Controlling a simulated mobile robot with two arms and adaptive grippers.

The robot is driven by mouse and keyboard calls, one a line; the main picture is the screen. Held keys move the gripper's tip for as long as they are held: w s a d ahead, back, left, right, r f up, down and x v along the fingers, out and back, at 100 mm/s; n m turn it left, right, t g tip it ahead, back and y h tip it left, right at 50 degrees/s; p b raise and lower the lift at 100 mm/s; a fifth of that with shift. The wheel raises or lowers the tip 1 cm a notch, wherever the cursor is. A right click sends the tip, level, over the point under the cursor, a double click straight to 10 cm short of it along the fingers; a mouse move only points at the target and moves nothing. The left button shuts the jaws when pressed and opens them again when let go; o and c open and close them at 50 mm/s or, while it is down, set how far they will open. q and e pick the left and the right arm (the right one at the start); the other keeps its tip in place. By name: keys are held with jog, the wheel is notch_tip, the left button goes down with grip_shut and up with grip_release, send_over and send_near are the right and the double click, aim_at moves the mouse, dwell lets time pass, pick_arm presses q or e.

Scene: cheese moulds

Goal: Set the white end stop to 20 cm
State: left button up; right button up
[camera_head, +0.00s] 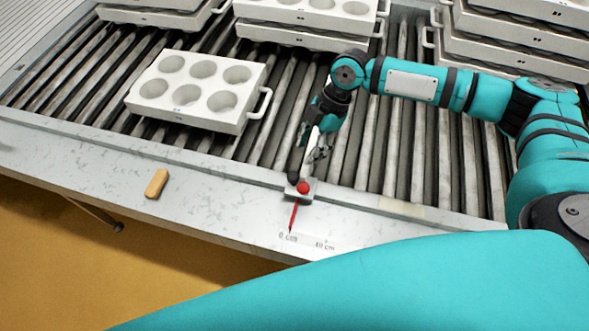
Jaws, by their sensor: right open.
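The end stop (311,147) shows as a white upright piece over the rollers, rising from a small grey slide block at the rail. A red knob (303,187) and a black knob sit at the block. A red pointer (292,218) runs from it to near the "0 cm" mark of the scale (305,242). "10 cm" is also readable; the scale further right is hidden behind my teal arm. My right gripper (319,152) is open, pointing down right beside the white piece; I cannot tell whether it touches. My left gripper is not in view.
A white cheese mould (197,90) with several cups lies on the roller conveyor (265,112) at left. Stacked moulds (520,35) stand at the back. A tan block (156,183) lies on the pale front ledge (90,160). My teal arm fills the lower right.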

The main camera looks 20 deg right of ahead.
aim_at(295, 174)
jog(key=p+x, duration=0.1)
jog(key=x, duration=0.9)
jog(key=shift+a+f, duration=0.1)
jog(key=shift+f, duration=0.1)
grip_shut()
